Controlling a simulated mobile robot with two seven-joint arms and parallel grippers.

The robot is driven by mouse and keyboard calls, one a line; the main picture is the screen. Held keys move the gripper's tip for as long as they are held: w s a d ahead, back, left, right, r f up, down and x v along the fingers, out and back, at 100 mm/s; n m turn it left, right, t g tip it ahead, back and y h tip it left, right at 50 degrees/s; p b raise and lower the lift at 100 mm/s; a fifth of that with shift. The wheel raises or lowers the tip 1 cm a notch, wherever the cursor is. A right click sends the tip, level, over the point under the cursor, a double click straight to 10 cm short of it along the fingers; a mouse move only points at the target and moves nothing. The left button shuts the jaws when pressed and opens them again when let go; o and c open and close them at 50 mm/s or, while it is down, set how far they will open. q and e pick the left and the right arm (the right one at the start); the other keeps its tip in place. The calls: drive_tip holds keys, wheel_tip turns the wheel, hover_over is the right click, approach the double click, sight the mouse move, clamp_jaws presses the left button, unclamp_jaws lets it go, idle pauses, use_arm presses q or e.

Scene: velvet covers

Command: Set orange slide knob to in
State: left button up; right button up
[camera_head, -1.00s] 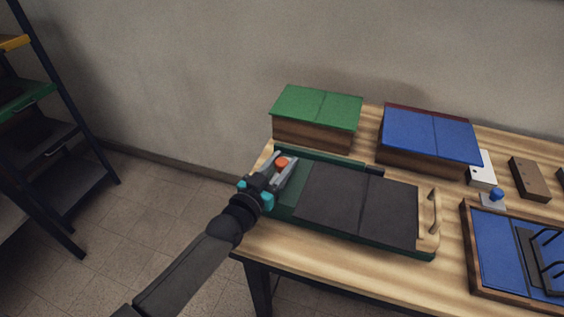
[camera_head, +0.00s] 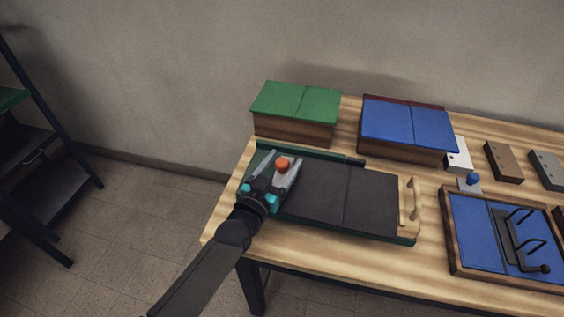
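The orange slide knob (camera_head: 282,164) is a small round knob at the left end of a dark green unit (camera_head: 378,234) with dark grey panels (camera_head: 345,195). My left gripper (camera_head: 283,161) reaches in from the lower left. Its two grey fingers are spread, one on each side of the knob, with a gap visible between them. The fingers and palm hide the knob's base and part of its track. My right gripper is not in view.
A green-lidded box (camera_head: 297,101) and a blue-lidded box (camera_head: 408,127) stand behind the unit. A blue knob (camera_head: 473,180) and a blue framed panel (camera_head: 480,238) are at right. A dark shelf (camera_head: 45,190) stands at far left. Bare table lies in front of the unit.

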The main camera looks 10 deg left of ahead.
use_arm(q)
drive_tip(key=p+v, duration=0.2)
drive_tip(key=v, duration=1.3)
drive_tip(key=shift+s+a, duration=0.1)
idle(0.4)
